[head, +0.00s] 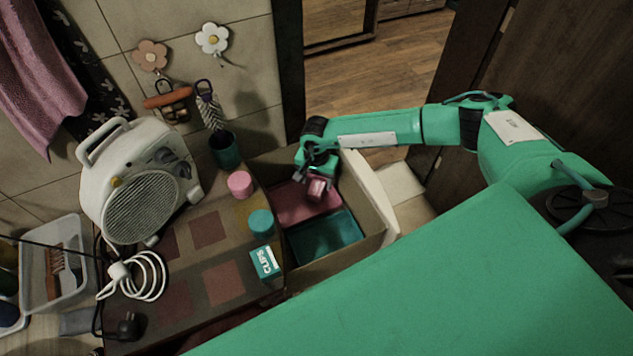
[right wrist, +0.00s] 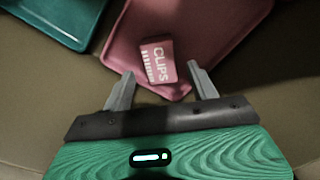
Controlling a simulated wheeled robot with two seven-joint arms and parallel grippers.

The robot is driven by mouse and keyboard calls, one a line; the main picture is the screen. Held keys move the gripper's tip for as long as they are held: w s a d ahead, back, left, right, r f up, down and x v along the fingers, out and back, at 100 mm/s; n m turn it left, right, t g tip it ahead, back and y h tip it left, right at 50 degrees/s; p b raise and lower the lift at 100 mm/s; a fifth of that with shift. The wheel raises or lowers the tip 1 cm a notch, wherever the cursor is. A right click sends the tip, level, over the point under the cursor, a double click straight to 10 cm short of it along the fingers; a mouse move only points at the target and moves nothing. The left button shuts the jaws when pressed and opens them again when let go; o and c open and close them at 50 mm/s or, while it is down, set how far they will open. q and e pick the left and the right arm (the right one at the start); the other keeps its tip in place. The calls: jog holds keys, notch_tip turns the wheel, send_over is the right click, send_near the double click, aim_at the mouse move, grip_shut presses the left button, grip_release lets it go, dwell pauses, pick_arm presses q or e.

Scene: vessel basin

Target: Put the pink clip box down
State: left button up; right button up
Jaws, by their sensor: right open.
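The pink clip box (right wrist: 158,62), with white "CLIPS" lettering, shows just beyond and between my right fingertips in the right wrist view. It appears over the near corner of the pink tray (right wrist: 215,30); its underside is hidden, so I cannot tell exactly how it rests. In the head view the pink clip box (head: 318,189) is right below my right gripper (head: 316,178), over the pink tray (head: 290,203) in the open drawer. In the right wrist view my right gripper (right wrist: 160,70) is open, with a finger on each side of the box. My left gripper is not in view.
A teal tray (head: 325,238) lies beside the pink one, inside the drawer walls (head: 375,190). On the counter stand a teal clip box (head: 265,262), a teal jar (head: 261,222), a pink jar (head: 240,184), a dark teal cup (head: 225,150) and a white fan heater (head: 140,185).

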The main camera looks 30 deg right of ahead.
aim_at(316, 188)
notch_tip(316, 188, up, 8)
jog(key=p, duration=0.3)
jog(key=shift+f, duration=0.1)
dwell(0.3)
